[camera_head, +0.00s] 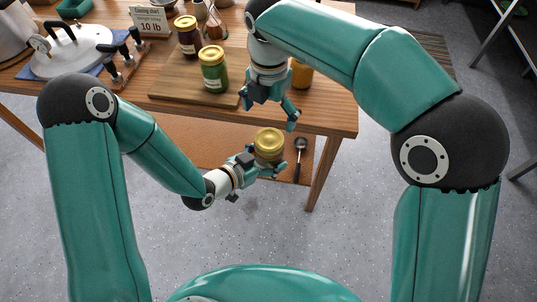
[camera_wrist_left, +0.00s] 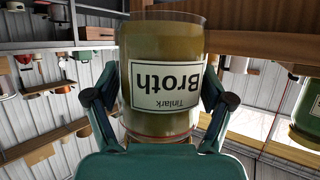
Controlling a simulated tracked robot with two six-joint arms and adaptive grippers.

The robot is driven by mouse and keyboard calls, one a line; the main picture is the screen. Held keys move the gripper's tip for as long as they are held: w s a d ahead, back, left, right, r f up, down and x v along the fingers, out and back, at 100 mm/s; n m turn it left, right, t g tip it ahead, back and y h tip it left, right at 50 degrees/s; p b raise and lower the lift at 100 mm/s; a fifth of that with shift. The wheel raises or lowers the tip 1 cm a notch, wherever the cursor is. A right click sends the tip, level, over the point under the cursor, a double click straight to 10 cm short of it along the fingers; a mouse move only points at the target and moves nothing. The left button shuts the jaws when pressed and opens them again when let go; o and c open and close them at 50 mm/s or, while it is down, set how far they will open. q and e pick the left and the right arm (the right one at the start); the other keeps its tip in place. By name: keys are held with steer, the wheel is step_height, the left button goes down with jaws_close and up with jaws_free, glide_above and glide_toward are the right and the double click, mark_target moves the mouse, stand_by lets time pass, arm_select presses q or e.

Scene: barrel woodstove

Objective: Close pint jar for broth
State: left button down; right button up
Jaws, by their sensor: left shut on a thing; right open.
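A pint jar of broth (camera_head: 269,143) is in my left gripper (camera_head: 266,162), in front of the table's front edge. From above it shows a round gold top; I cannot tell how tightly anything sits on it. In the left wrist view the jar (camera_wrist_left: 163,50) is glass with olive-brown contents and a white "Tinlark Broth" label that reads upside down. The left fingers press on both its sides. My right gripper (camera_head: 269,108) is open and empty, pointing down just above and behind the jar, with its fingers apart.
A green jar (camera_head: 214,70) with a gold lid stands on a wooden board (camera_head: 170,88). A dark jar (camera_head: 188,38) is behind it, and an orange jar (camera_head: 301,74) is partly hidden by my right arm. A black ladle (camera_head: 299,158) is right of the held jar.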

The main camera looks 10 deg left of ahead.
mark_target(269, 139)
steer(key=shift+f, duration=4)
